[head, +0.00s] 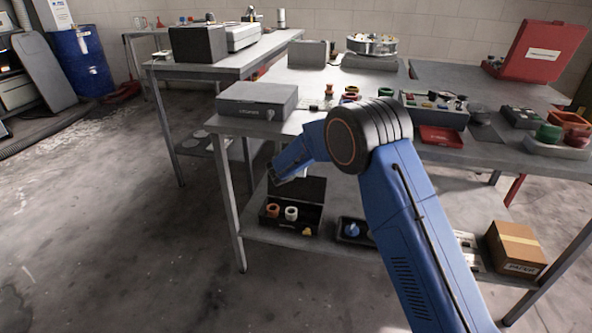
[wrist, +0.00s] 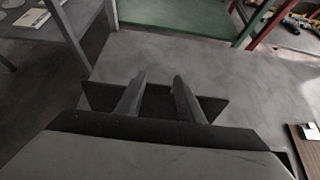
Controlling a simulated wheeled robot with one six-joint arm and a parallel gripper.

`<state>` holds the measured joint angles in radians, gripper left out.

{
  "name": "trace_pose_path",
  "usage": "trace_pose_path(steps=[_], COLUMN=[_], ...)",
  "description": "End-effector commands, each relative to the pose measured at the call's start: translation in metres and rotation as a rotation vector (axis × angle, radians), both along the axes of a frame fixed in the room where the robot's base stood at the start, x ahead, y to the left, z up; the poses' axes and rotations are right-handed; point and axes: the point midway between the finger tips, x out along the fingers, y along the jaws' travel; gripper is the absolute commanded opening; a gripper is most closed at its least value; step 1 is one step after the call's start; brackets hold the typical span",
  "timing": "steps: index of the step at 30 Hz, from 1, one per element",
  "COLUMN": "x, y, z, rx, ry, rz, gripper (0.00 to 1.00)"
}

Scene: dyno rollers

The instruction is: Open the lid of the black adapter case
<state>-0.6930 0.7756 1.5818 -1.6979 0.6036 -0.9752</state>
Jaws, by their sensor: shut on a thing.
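The black adapter case (head: 290,226) sits on the lower shelf with its lid (head: 311,188) raised at the back. Its open tray shows an orange ring-shaped adapter (head: 272,210), a white one (head: 291,213) and a small yellow piece (head: 307,232). My gripper (head: 272,178) is at the left part of the raised lid, partly hidden by the arm. In the wrist view, the two fingers of my gripper (wrist: 158,78) stand either side of a dark piece (wrist: 157,103) that looks like part of the case; the exact contact is hard to see.
The bench top with a grey case (head: 257,98) overhangs the shelf. A small dark tray with a blue part (head: 352,230) is right of the case, and a cardboard box (head: 515,248) is farther right. A table leg (head: 229,200) stands left of the case.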

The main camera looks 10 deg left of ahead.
Motion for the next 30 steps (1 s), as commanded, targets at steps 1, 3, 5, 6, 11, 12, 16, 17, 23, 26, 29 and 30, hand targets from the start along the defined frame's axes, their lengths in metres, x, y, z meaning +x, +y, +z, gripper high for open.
trace_pose_path(steps=[1,3,5,6,11,12,16,17,23,26,29,30], x=[0.003,0.003,0.003,0.002,0.001,0.001,-0.002,-0.003,-0.026,-0.043,-0.059,-0.065], y=[0.001,0.001,0.001,0.001,0.0,0.0,0.001,0.001,0.002,0.002,0.003,0.003], z=[0.008,0.008,0.008,0.007,0.004,0.004,0.004,0.005,0.02,0.031,0.041,0.045], rx=[0.004,0.004,0.004,0.004,0.002,0.002,0.001,0.001,0.002,0.003,0.003,0.003], ry=[-0.011,-0.011,-0.01,-0.009,-0.005,-0.005,-0.004,-0.003,-0.003,-0.004,-0.005,-0.005], rz=[-0.001,-0.001,-0.001,-0.001,0.0,0.0,0.0,0.0,0.001,0.001,0.001,0.001], gripper=[0.0,0.37,0.51,0.53,0.53,0.53,0.53,0.53,0.53,0.53,0.53,0.53])
